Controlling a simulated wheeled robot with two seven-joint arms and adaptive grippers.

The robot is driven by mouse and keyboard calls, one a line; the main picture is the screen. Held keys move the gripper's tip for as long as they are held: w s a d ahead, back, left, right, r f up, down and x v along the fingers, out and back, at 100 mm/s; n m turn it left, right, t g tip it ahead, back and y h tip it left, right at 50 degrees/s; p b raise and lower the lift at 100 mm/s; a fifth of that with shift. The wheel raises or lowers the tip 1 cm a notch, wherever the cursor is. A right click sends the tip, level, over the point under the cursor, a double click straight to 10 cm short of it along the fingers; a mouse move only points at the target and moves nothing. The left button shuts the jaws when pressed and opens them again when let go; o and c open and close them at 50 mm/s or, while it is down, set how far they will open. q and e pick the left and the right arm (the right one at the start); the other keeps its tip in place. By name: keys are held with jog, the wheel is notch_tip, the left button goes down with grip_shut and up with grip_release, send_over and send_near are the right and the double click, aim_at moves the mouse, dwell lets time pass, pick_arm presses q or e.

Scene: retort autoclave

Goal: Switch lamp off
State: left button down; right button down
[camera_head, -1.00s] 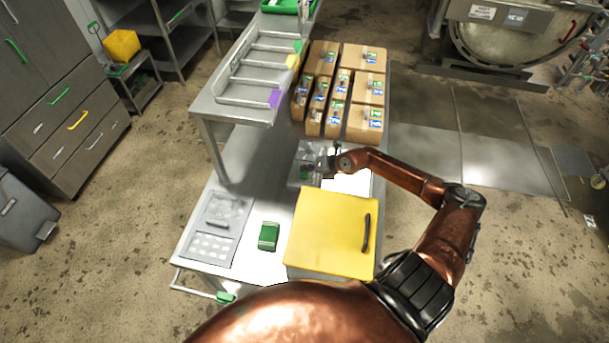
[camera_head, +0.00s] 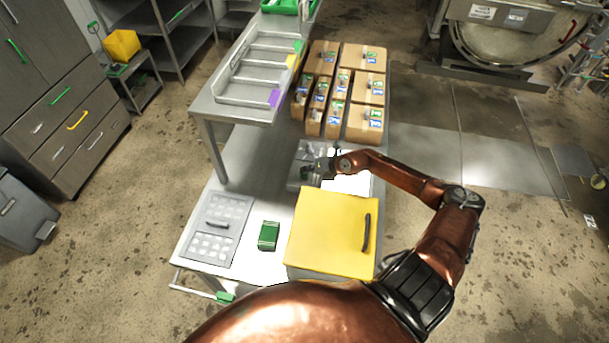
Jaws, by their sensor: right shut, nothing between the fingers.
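My right gripper (camera_head: 322,168) is shut and empty. It reaches in from the right, over the table behind the yellow box. It is at a small grey device (camera_head: 303,153) with a dark and green detail on it. The fingertips are small and partly hidden by the wrist, so I cannot tell if they touch the device. I cannot make out a lamp or its switch with certainty. The table by the device has a bright white patch (camera_head: 352,184). My left gripper is not in view.
The yellow box (camera_head: 330,235) with a dark handle stands on the steel table near my arm. A green block (camera_head: 268,236) and a grey panel with pale spots (camera_head: 216,229) lie left of it. Cardboard boxes (camera_head: 364,88) stand behind. A raised steel rack (camera_head: 215,105) is at the left.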

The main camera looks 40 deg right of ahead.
aim_at(306, 175)
jog(key=shift+f, duration=0.55)
dwell(0.8)
jog(key=shift+r, duration=0.15)
jog(key=shift+r+p, duration=0.8)
jog(key=shift+r, duration=0.1)
notch_tip(306, 175, up, 6)
jog(key=p, duration=0.6)
